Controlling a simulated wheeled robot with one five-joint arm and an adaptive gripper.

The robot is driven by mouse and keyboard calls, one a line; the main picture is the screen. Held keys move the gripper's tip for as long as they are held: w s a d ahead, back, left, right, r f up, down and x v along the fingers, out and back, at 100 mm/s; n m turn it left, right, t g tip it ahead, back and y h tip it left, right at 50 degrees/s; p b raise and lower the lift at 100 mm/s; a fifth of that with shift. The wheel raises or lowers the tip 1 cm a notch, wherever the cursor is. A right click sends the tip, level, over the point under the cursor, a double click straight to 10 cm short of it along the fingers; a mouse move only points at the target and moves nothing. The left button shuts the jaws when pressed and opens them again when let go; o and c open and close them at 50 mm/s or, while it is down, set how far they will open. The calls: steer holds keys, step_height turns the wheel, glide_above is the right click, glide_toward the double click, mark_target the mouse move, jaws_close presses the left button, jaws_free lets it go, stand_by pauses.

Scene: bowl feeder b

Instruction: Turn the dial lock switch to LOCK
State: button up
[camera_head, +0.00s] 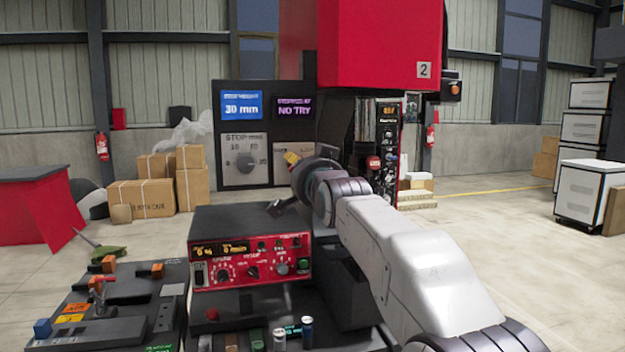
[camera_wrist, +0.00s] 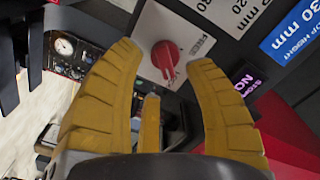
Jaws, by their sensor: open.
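The dial lock switch (camera_wrist: 166,60) is a round red knob on a pale plate (camera_wrist: 150,22) in the wrist view. Lettering that looks like FREE runs along the plate's edge to the right of the knob. A small white mark shows on the knob, but I cannot tell which position it points to. My gripper (camera_wrist: 165,54) is open, with its yellow fingers on either side of the knob in the picture. I cannot see contact. In the head view, my gripper (camera_head: 291,159) is in front of the small plate (camera_head: 281,148), and the knob is hidden there.
A red control box (camera_head: 250,262) stands below my arm. A black post with gauges and buttons (camera_head: 388,150) stands to the right.

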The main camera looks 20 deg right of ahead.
steer(key=s, duration=0.8)
stand_by(0.4)
